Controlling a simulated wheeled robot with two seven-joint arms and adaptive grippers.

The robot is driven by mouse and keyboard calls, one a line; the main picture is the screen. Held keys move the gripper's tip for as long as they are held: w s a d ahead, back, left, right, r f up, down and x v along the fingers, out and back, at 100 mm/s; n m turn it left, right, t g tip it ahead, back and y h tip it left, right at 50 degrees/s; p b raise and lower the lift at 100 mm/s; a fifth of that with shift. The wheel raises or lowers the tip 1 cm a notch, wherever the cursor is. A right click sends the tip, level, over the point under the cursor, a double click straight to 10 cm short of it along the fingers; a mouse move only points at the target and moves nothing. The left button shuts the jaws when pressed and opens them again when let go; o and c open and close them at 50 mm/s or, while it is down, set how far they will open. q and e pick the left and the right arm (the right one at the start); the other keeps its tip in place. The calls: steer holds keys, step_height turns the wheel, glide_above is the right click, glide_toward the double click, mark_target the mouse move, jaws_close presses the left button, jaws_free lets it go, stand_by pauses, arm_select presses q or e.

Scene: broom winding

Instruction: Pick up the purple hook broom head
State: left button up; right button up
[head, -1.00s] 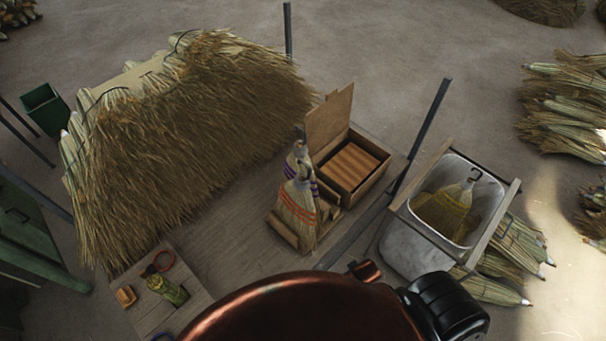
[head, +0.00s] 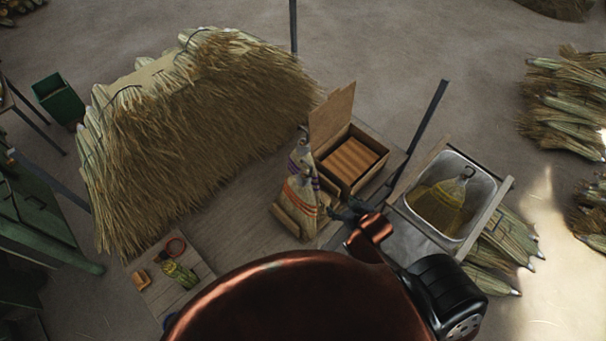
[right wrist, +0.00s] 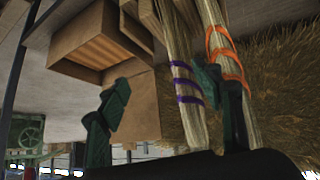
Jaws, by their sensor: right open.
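The purple hook broom head (head: 302,157) stands upright in a wooden holder, partly hidden behind the orange-banded broom head (head: 299,198). In the right wrist view, its purple bands (right wrist: 187,84) show beside the orange-banded broom (right wrist: 222,50). My right gripper (head: 344,210) is open, just right of the two brooms and low by the wooden box. In the right wrist view, the gripper's dark green fingers (right wrist: 163,84) appear on either side of the purple-banded broom. One finger overlaps the orange-banded broom; I cannot tell whether it touches. My left gripper is not in view.
An open wooden box (head: 352,160) with its lid raised stands behind the brooms. A large straw pile (head: 200,125) covers the left of the table.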

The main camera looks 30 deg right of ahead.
mark_target(308, 154)
steer(key=w+a+r+n+t+y, duration=0.1)
steer(key=w+r+t+y, duration=0.1)
steer(key=w, duration=0.5)
steer(key=w+a+r+n+t+y+p, duration=0.1)
steer(key=w+a+r+t+y, duration=0.1)
steer(key=w, duration=0.6)
steer(key=w+a+r+n+t+y+p, duration=0.1)
steer(key=w+r+t+y, duration=0.1)
steer(key=w+r+t, duration=0.2)
steer(key=shift+w+a+r, duration=0.15)
steer(key=shift+w+r, duration=0.05)
steer(key=shift+w, duration=0.65)
steer(key=shift+w+a+r, duration=0.1)
steer(key=shift+w+r, duration=0.1)
steer(key=shift+w, duration=0.6)
steer(key=shift+w+a+f, duration=0.1)
steer(key=shift+w+a, duration=0.05)
steer(key=shift+w, duration=0.3)
steer(key=shift+s, duration=0.1)
steer(key=shift+c, duration=0.7)
jaws_close()
